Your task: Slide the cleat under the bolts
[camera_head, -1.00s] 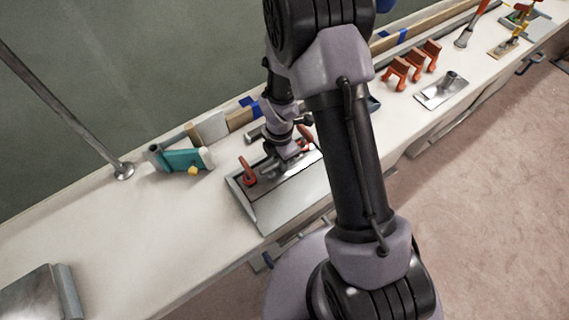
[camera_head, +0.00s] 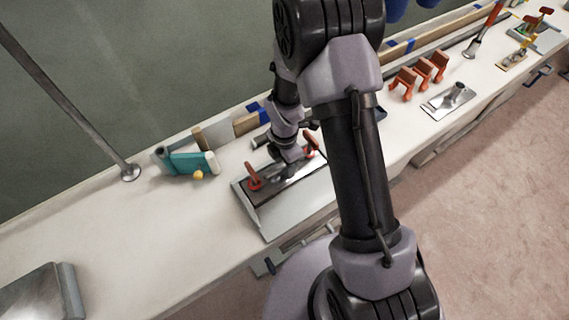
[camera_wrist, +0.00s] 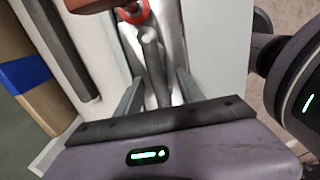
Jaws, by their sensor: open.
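A grey metal plate or tray (camera_head: 285,215) lies at the counter's front edge. Two red-handled bolts or clamps stand on its dark back strip, one at the left (camera_head: 253,173) and one at the right (camera_head: 311,145). My gripper (camera_head: 287,168) is low over the strip between them. In the wrist view my gripper (camera_wrist: 158,88) is open, its fingers on either side of a shiny grey metal piece (camera_wrist: 150,45), likely the cleat. Contact cannot be told. A red handle with a round red collar (camera_wrist: 138,12) stands just beyond it. My arm hides part of the plate.
A teal tool (camera_head: 188,163) lies left of the plate, near a metal pole (camera_head: 75,95). Orange brackets (camera_head: 420,74) and a metal plate with a post (camera_head: 448,102) lie to the right. The left counter is mostly clear, with a grey metal box (camera_head: 35,297) in front.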

